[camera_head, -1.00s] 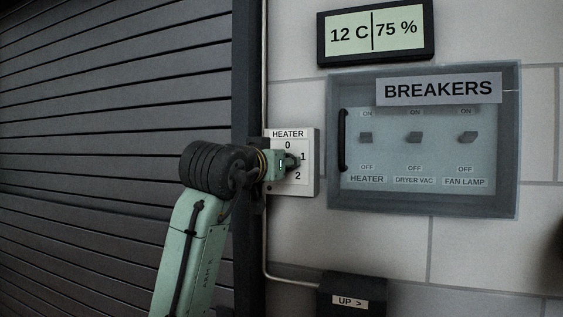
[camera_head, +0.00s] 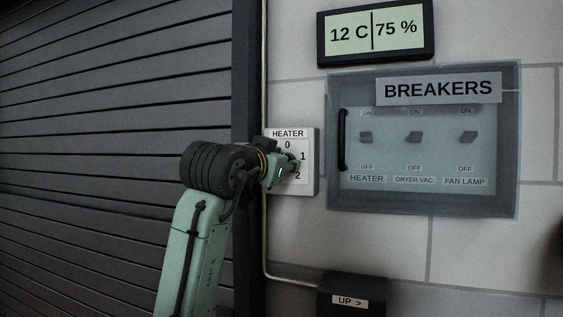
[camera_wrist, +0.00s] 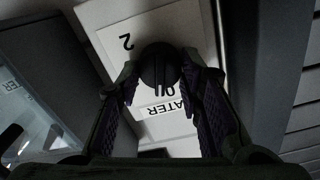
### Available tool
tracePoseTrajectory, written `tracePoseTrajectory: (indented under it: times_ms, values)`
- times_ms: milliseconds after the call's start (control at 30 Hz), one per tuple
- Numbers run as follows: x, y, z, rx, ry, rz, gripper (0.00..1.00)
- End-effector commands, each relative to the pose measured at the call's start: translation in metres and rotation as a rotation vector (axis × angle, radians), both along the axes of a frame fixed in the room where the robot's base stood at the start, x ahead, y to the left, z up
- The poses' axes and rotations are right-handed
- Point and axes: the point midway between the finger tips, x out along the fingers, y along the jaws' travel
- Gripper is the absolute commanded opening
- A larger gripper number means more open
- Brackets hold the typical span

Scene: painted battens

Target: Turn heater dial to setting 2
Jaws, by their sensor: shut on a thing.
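The heater box (camera_head: 307,183) is a white wall plate headed HEATER, with 0, 1 and 2 down its face. Its dark round dial (camera_wrist: 159,62) sits between my fingers in the wrist view. My gripper (camera_head: 292,164) is at the dial in the head view and covers most of it. The wrist view also shows my gripper (camera_wrist: 160,75) shut on the dial, one finger on each side. The 2 is visible beyond the dial there, and the 0 is partly covered.
A breaker box (camera_head: 428,205) with a clear cover and dark handle is right of the heater. A display (camera_head: 375,31) above reads 12 C and 75 %. A dark slatted shutter (camera_head: 110,120) fills the left.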

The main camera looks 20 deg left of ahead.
Motion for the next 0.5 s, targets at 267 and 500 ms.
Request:
tracePoseTrajectory:
  times_ms: [267,500]
  values:
    - [-0.0006,-0.0012,0.0008,0.261,-0.012,0.000,0.06]
    - [-0.0008,-0.0021,0.0003,0.490,-0.021,-0.001,0.06]
